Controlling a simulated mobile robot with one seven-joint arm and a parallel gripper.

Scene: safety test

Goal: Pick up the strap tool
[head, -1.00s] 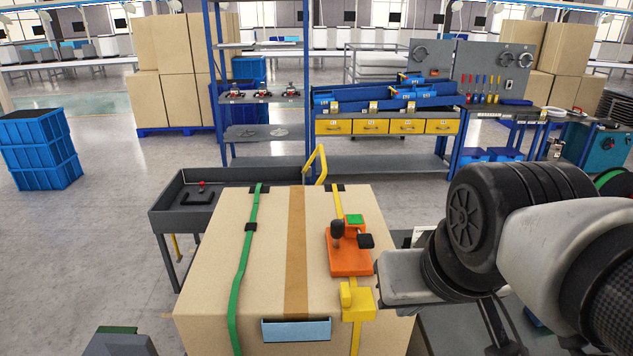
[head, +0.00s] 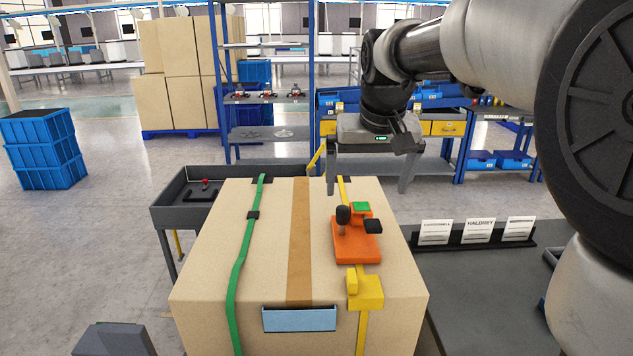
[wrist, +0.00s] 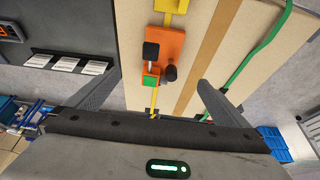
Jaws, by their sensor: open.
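The strap tool (head: 356,240) is an orange block with a black knob, a green button and a black lever. It lies on the yellow strap (head: 342,190) on top of a large cardboard box (head: 220,285). It also shows in the wrist view (wrist: 169,58), beyond the fingertips. A yellow buckle (head: 365,290) sits on the same strap, nearer the front edge. My gripper (head: 367,190) hangs above the box's far right part, fingers down and spread apart. Nothing is between the fingers, and they appear apart from the tool.
A green strap (head: 242,255) crosses the box's left side. A blue label pocket (head: 300,319) is on the front. A dark cart tray (head: 185,205) stands behind left. A grey table with white cards (head: 478,231) is at right. Shelving (head: 260,130) stands behind.

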